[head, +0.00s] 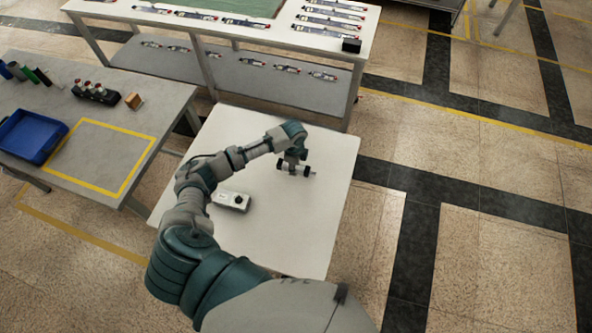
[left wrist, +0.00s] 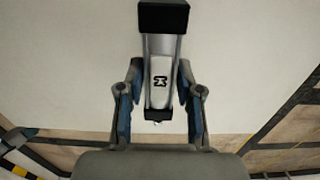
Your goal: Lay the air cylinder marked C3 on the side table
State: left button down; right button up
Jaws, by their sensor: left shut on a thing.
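My left gripper (head: 294,164) is over the far right part of a low white table (head: 290,235). In the left wrist view its fingers (left wrist: 160,112) are shut on a silver air cylinder (left wrist: 160,68) with a black end block. A dark mark shows on the cylinder's body, but I cannot read it as C3. In the head view the gripper hides most of the cylinder (head: 307,170); I cannot tell whether it touches the white top. My right gripper is not in view.
A grey bench (head: 60,130) at left has a yellow-outlined area, a blue tray (head: 30,136) and small parts. A rear bench (head: 215,45) holds several cylinders on its top and lower shelf.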

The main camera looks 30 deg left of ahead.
pick_arm(q)
jog(key=shift+w+a+f, duration=0.1)
jog(key=shift+w+f, duration=0.05)
jog(key=shift+w, duration=0.2)
jog(key=shift+a+f, duration=0.2)
jog(key=shift+f, duration=0.1)
jog(key=f, duration=0.2)
jog(key=shift+a+f, duration=0.25)
jog(key=shift+f, duration=0.35)
jog(key=shift+d+r, duration=0.1)
jog(key=shift+d, duration=0.3)
jog(key=c, duration=1.1)
grip_release()
jog(key=shift+d, duration=0.25)
jog(key=o, duration=0.3)
jog(key=shift+o, duration=0.2)
jog(key=shift+a, duration=0.5)
notch_tip(320, 180, up, 2)
jog(key=shift+r, duration=0.2)
jog(key=r, duration=0.5)
jog(key=r+p, duration=0.1)
jog(key=r, duration=0.2)
jog(key=shift+d+r, duration=0.35)
jog(key=shift+d, duration=0.05)
jog(key=shift+r, duration=0.35)
jog(key=shift+a+r, duration=0.2)
jog(key=shift+a, duration=0.1)
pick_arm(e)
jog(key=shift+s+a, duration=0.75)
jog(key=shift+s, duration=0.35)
